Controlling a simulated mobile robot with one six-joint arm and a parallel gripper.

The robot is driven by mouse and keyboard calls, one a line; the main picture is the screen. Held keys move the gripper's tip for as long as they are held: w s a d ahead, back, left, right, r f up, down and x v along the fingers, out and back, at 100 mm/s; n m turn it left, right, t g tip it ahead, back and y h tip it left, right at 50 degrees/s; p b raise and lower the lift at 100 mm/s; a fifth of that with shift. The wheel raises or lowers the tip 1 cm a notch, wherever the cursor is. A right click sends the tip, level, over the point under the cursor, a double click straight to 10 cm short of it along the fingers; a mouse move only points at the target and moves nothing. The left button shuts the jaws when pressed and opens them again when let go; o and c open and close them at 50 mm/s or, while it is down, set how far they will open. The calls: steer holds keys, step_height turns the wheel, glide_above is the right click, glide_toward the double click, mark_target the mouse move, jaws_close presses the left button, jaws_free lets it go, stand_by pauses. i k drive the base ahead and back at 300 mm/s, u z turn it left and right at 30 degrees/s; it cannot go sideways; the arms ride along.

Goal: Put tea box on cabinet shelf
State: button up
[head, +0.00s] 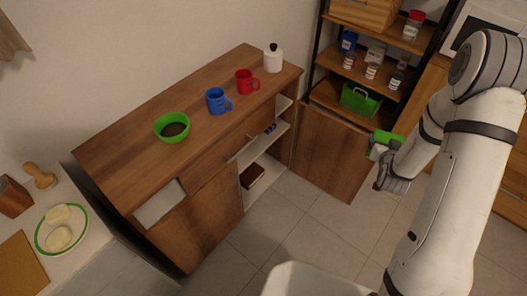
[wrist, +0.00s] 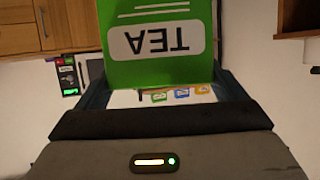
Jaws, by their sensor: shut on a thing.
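The tea box (wrist: 160,45) is green with a white label; its word TEA reads upside down in the wrist view. My gripper (wrist: 155,90) is shut on the tea box. In the head view, the green tea box (head: 386,137) shows at the end of my gripper (head: 378,152), held in the air right of the cabinet. The cabinet (head: 150,125) is low and brown, at centre left. Its right section is open and shows pale shelves (head: 270,138). A dark brown item (head: 252,175) lies low inside, and small dark items (head: 270,128) sit on a higher shelf.
A brown door panel (head: 325,150) stands swung out at the cabinet's right, between the shelves and my gripper. A green bowl (head: 172,127), blue mug (head: 217,101), red mug (head: 246,82) and white jar (head: 273,58) stand on top. A rack with a green basket (head: 360,99) stands behind.

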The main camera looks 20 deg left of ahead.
mark_target(251, 148)
steer(key=u, duration=1.3)
steer(key=k, duration=0.9)
steer(key=i, duration=0.9)
steer(key=z, duration=0.05)
